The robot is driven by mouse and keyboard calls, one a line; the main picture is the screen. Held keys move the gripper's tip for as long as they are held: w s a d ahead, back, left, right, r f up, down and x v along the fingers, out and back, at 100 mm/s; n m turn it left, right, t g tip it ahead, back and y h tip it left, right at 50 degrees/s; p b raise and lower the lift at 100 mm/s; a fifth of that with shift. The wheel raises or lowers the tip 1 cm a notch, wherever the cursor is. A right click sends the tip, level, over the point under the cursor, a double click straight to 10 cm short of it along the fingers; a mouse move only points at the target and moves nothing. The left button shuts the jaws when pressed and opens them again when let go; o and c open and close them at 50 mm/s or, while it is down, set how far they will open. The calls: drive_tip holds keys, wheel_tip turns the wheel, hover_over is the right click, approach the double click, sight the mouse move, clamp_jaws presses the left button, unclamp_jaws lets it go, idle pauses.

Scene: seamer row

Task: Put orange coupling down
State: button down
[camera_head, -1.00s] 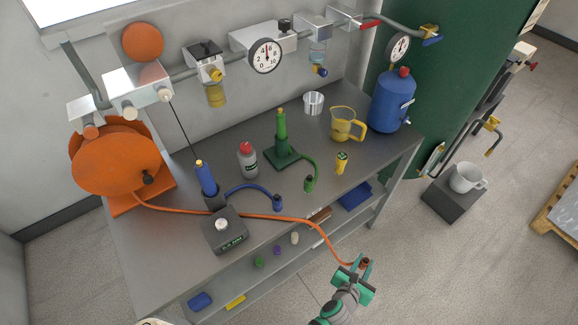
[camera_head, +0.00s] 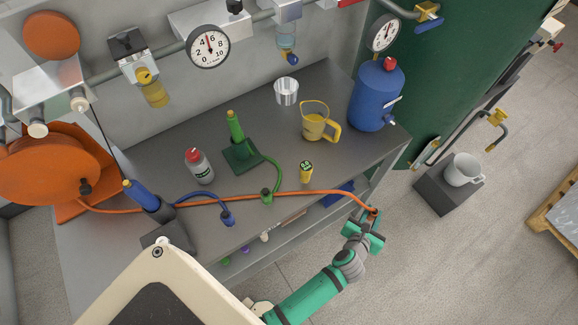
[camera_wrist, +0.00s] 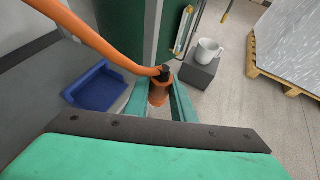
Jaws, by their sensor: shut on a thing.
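The orange coupling (camera_wrist: 160,90) is the end piece of the orange hose (camera_head: 300,193). It sits between the two green fingers of my gripper (camera_wrist: 166,103), which is shut on it. In the head view my gripper (camera_head: 371,222) is just off the front right edge of the metal bench (camera_head: 322,168), with the coupling at its tip. The hose runs from the orange reel (camera_head: 45,170) across the bench top and over its front edge to the coupling. The coupling is small and partly hidden by my fingers in the head view.
A blue bin (camera_wrist: 97,88) sits on the lower shelf. A white mug (camera_head: 461,170) stands on a dark block at right.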

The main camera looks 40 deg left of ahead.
drive_tip(key=w+a+r+n+g+y, duration=0.1)
drive_tip(key=w+r+n+y, duration=0.15)
drive_tip(key=r, duration=0.75)
drive_tip(key=w+a+r+n+y, duration=0.1)
drive_tip(key=a+r+n+y, duration=0.15)
drive_tip(key=r, duration=0.75)
drive_tip(key=s+a+r+n+g+y, duration=0.2)
drive_tip(key=s+r+n, duration=0.15)
drive_tip(key=r, duration=0.25)
drive_tip(key=s+a+r+n+g+y, duration=0.2)
drive_tip(key=s+r+y, duration=0.1)
drive_tip(key=s+r, duration=0.3)
hover_over(339, 156)
drive_tip(key=d, duration=0.1)
drive_tip(key=f, duration=0.7)
drive_tip(key=shift+s+f, duration=0.35)
drive_tip(key=shift+w+a+f, duration=0.3)
drive_tip(key=shift+a+f, duration=0.05)
drive_tip(key=shift+f, duration=0.25)
drive_tip(key=shift+w+a+f, duration=0.1)
drive_tip(key=shift+f, duration=1.55)
drive_tip(key=shift+f, duration=0.1)
